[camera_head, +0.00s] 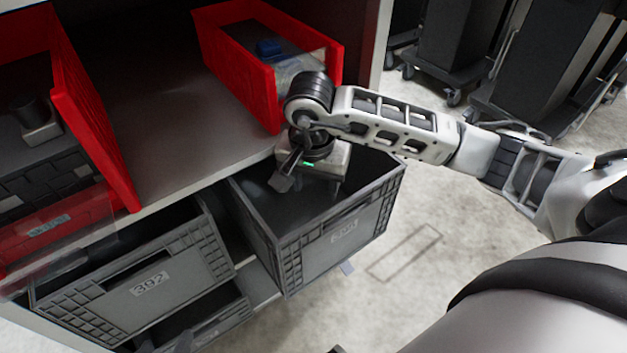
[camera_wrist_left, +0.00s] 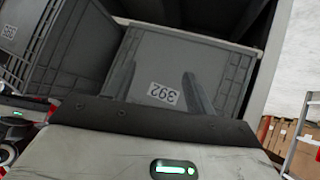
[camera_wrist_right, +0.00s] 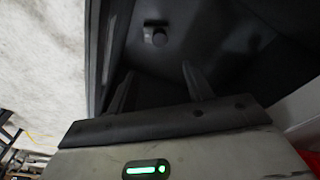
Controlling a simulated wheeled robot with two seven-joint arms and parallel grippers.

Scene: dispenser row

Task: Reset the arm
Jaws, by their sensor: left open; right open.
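My right arm comes in from the right in the head view. Its gripper (camera_head: 308,184) is open, pointing down into the pulled-out grey crate (camera_head: 335,240). In the right wrist view the open fingers (camera_wrist_right: 158,88) have nothing between them. A small dark part with a round end (camera_wrist_right: 158,37) shows beyond them inside the crate.
A red bin (camera_head: 262,85) holding a blue item (camera_head: 268,48) stands on the shelf (camera_head: 175,135) behind my right gripper. Another red bin (camera_head: 95,120) stands at left. Light floor (camera_head: 420,215) is open at right.

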